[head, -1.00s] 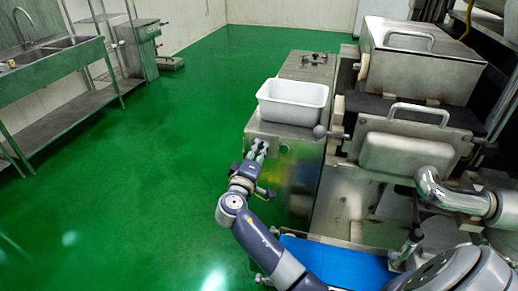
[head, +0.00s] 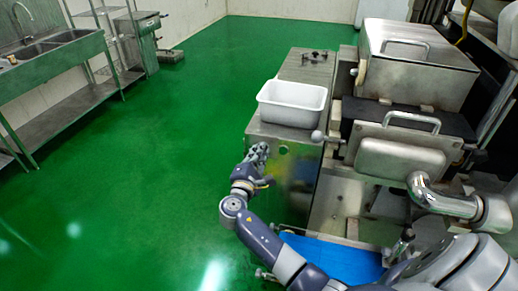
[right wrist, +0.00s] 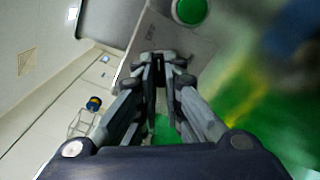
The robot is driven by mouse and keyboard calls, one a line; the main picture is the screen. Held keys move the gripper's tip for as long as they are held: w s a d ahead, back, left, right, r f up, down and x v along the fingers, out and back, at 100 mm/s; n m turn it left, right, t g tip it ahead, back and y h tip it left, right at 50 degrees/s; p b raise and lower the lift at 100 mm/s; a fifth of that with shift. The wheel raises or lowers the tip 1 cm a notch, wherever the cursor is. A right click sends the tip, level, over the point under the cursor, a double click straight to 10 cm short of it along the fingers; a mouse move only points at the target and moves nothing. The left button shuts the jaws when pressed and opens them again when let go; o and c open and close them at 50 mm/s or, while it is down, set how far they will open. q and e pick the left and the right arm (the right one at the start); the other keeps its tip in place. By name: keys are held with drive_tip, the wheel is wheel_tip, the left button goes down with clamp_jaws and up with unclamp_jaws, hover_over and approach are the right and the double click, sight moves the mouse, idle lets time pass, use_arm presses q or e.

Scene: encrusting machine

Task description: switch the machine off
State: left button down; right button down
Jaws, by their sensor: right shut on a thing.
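The machine's steel cabinet (head: 300,185) stands right of centre in the head view. A round green button (head: 283,150) is on its front face; it also shows at the top of the right wrist view (right wrist: 190,12). My right gripper (head: 261,150) is at the left part of this face, left of the button. In the right wrist view its fingertips (right wrist: 158,66) are close together, shut on a small dark switch (right wrist: 157,64) mostly hidden between them. Blurred lettering is on the panel beside it. My left gripper is not in view.
A white tub (head: 292,103) sits on the cabinet top. A sink bench (head: 60,55) stands at the left. The green floor between is clear.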

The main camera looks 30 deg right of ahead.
drive_tip(key=shift+f+n+p, duration=0.1)
drive_tip(key=shift+n+p, duration=0.3)
drive_tip(key=shift+n, duration=0.5)
drive_tip(key=shift+s, duration=0.1)
drive_tip(key=shift+f, duration=0.1)
drive_tip(key=c, duration=1.7)
unclamp_jaws()
drive_tip(key=v, duration=1.2)
